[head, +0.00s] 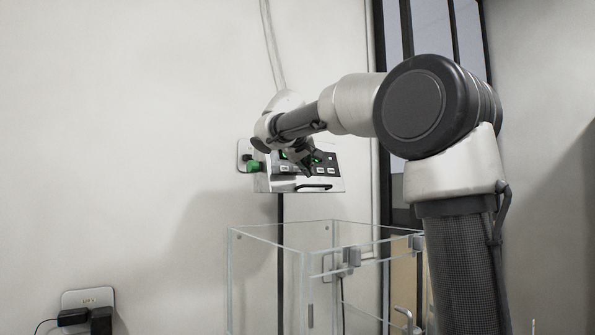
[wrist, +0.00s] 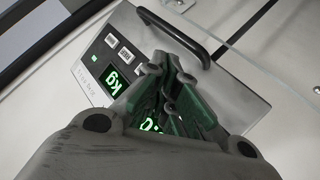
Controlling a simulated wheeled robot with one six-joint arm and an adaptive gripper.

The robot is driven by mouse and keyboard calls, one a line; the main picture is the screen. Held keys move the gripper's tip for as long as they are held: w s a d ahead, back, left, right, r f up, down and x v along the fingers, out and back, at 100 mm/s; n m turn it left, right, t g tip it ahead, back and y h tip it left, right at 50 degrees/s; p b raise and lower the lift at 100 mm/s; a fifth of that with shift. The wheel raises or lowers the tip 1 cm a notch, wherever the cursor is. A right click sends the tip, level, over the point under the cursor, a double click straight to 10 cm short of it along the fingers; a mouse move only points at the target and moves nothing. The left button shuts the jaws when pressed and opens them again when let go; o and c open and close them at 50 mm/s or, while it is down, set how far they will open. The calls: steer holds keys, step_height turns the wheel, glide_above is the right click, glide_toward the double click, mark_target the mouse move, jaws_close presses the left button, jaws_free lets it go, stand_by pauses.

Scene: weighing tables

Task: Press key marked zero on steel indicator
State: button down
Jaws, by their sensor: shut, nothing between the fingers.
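The steel indicator (head: 262,184) is mounted on the wall in the head view, its dark front panel carrying green digits and a row of small pale keys (head: 331,170). In the wrist view the indicator (wrist: 233,92) appears tilted, with a green "kg" readout and two pale keys (wrist: 112,40) clear of my fingers. My gripper (head: 308,172) is shut and empty in front of the panel. Its fingertips (wrist: 165,65) cover part of the panel and any keys behind them. Contact cannot be judged.
A dark bar handle (wrist: 180,35) runs along the indicator's edge. A clear glass enclosure (head: 255,235) stands below the indicator. A wall socket with black plugs (head: 88,300) is at lower left.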

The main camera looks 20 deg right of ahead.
steer(key=shift+w, duration=0.15)
stand_by(0.3)
steer(key=shift+w+a+f, duration=0.1)
steer(key=shift+w, duration=0.2)
steer(key=shift+w+f, duration=0.1)
steer(key=shift+w, duration=0.2)
stand_by(0.6)
steer(key=shift+s, duration=0.1)
steer(key=shift+s+r, duration=0.2)
steer(key=shift+s, duration=0.45)
steer(key=shift+s+d+r, duration=0.2)
steer(key=shift+s+r, duration=0.05)
steer(key=shift+s, duration=0.55)
steer(key=shift+s+d+r, duration=0.15)
steer(key=shift+s+r, duration=0.05)
steer(key=shift+s, duration=0.55)
steer(key=shift+s+d+r, duration=0.2)
steer(key=shift+s+r, duration=0.05)
steer(key=shift+s, duration=0.55)
steer(key=shift+s, duration=0.1)
